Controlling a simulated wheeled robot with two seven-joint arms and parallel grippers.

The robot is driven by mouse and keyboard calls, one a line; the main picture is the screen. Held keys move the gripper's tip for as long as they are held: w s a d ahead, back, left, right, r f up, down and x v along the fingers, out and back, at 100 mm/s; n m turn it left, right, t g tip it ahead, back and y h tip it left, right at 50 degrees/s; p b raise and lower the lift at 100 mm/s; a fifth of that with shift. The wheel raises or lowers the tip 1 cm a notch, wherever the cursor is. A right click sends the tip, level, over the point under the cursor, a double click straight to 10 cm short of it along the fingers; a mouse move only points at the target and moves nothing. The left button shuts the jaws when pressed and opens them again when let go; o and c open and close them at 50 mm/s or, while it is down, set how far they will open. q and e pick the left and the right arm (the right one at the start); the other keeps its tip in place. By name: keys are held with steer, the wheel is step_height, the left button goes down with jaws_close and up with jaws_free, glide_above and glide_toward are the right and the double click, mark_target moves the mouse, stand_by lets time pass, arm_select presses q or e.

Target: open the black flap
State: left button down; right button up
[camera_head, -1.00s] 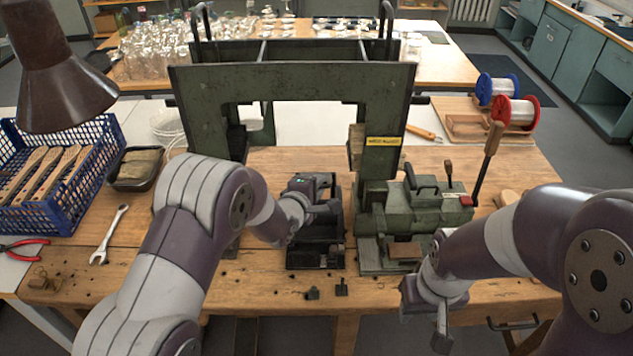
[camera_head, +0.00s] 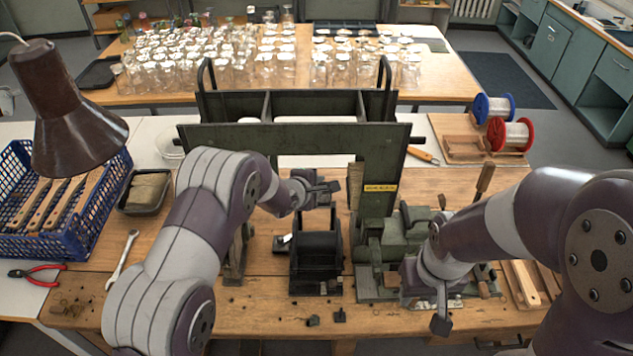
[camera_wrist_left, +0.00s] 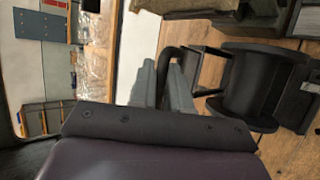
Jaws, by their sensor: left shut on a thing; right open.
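The black flap unit (camera_head: 316,262) stands on the wooden bench near the middle, in front of the green frame. In the head view a dark part rises at its top, close under my left gripper (camera_head: 327,190). In the left wrist view my left gripper's grey fingers (camera_wrist_left: 167,85) are shut around a dark curved bar (camera_wrist_left: 170,60), which looks like the flap's handle. The black unit (camera_wrist_left: 262,85) is just right of them. How the bar joins the flap is unclear. My right gripper (camera_head: 441,318) is open and empty above the front bench edge.
The green frame (camera_head: 290,138) stands behind the unit. A green machine (camera_head: 385,255) stands close to its right. A blue crate (camera_head: 75,225), a wrench (camera_head: 122,258) and red pliers (camera_head: 38,274) lie left. The bench front is mostly clear.

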arm_select(q)
steer(key=shift+w, duration=0.15)
stand_by(0.3)
steer(key=c, duration=1.2)
jaws_free()
steer(key=shift+r, duration=0.1)
steer(key=shift+o, duration=0.2)
steer(key=b+v, duration=0.2)
steer(key=v, duration=1)
steer(key=shift+s+a+r+b, duration=0.2)
steer(key=shift+s+a+b, duration=0.1)
steer(key=shift+b, duration=0.1)
